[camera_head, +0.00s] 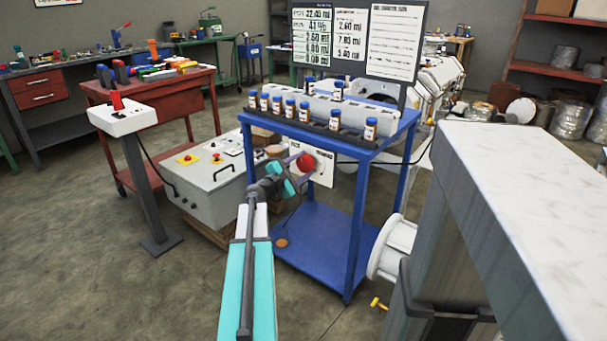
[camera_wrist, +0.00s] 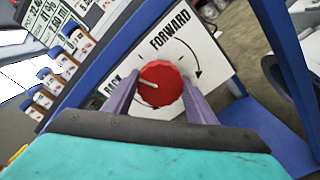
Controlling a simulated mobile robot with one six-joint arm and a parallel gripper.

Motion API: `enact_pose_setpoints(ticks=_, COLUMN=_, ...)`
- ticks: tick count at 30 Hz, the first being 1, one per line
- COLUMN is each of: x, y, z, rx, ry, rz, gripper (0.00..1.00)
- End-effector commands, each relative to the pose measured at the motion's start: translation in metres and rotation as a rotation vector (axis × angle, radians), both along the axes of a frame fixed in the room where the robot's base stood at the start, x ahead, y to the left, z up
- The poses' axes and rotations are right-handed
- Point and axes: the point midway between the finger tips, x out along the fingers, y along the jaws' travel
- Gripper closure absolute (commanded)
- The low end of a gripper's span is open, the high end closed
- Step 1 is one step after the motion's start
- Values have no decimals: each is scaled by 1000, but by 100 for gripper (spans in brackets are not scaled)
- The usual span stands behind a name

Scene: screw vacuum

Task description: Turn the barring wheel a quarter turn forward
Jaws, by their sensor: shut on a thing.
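The barring wheel is a red knob with a white pointer line. It sits on a white panel (camera_wrist: 207,58) marked FORWARD, with a curved arrow, and BACK. In the wrist view the red wheel (camera_wrist: 161,84) lies between the two purple fingers of my gripper (camera_wrist: 160,92), which is shut on it. The pointer line aims to the left, toward the BACK side. In the head view the wheel (camera_head: 306,162) shows at the end of my arm, in front of the panel (camera_head: 322,172) on the blue cart. My gripper (camera_head: 297,172) partly hides the panel there.
The blue cart (camera_head: 352,153) carries a row of small blue-capped bottles (camera_head: 304,111) and a display board (camera_head: 357,38) behind. A grey control box (camera_head: 213,178) stands left of my arm. A white flanged pipe (camera_head: 396,247) is at the right. Open floor lies at the front left.

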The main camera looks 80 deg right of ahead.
Motion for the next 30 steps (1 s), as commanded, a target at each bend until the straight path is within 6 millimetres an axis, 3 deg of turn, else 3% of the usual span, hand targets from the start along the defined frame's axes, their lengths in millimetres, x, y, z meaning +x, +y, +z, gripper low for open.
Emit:
enact_pose_setpoints(ticks=15, x=2, y=-2, z=-1, rx=-161, ry=-284, rz=8, gripper=71)
enact_pose_setpoints(ticks=30, x=2, y=-2, z=3, rx=-203, ry=-359, rz=8, gripper=71)
